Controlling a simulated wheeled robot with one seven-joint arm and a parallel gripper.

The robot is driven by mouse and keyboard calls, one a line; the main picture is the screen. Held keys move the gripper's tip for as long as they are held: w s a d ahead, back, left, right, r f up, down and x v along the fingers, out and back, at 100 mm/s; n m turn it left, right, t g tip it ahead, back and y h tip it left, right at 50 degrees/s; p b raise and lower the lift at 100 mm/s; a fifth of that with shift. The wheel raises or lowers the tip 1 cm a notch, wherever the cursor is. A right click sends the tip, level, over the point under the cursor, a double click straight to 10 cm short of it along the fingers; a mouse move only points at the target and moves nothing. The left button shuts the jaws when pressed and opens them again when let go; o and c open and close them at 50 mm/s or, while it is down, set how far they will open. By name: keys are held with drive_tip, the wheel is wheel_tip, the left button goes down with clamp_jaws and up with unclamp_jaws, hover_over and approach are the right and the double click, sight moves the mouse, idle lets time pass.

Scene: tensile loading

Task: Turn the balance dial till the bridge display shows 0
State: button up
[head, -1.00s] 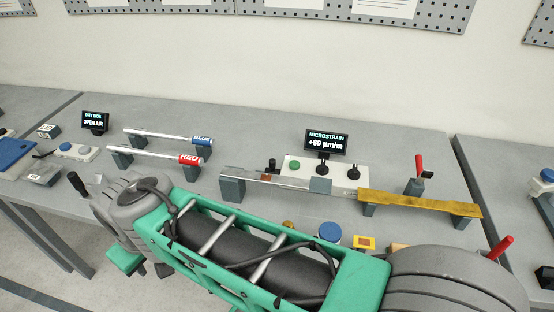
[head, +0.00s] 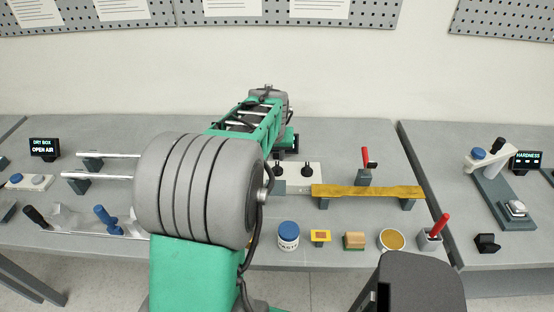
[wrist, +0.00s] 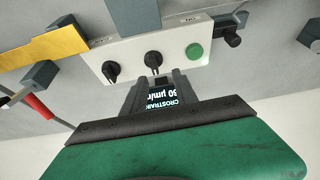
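The white bridge box (head: 294,186) carries two black dials. In the wrist view, upside down, the box (wrist: 132,50) shows the middle dial (wrist: 152,58), the outer dial (wrist: 111,70) and a green button (wrist: 194,52). The labels are too small to read, so I cannot tell which is the balance dial. My gripper (wrist: 157,80) is open and empty, its fingertips close to the middle dial; contact is unclear. My arm hides the display in the head view.
A brass-coloured bar (head: 368,191) on supports lies right of the box, with a red-handled clamp (head: 366,165) behind it. A blue-lidded jar (head: 288,236) and several small items stand in front. A hardness tester (head: 495,185) stands on the right table.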

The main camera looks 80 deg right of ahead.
sight(277, 165)
drive_tip(key=x, duration=0.2)
drive_tip(key=p+x, duration=0.1)
drive_tip(key=x, duration=0.2)
drive_tip(key=s+x, duration=0.1)
drive_tip(key=x, duration=0.2)
drive_tip(key=shift+d+p, duration=0.25)
drive_tip(key=shift+p, duration=0.05)
drive_tip(key=shift+r, duration=0.1)
drive_tip(key=shift+c, duration=0.3)
clamp_jaws()
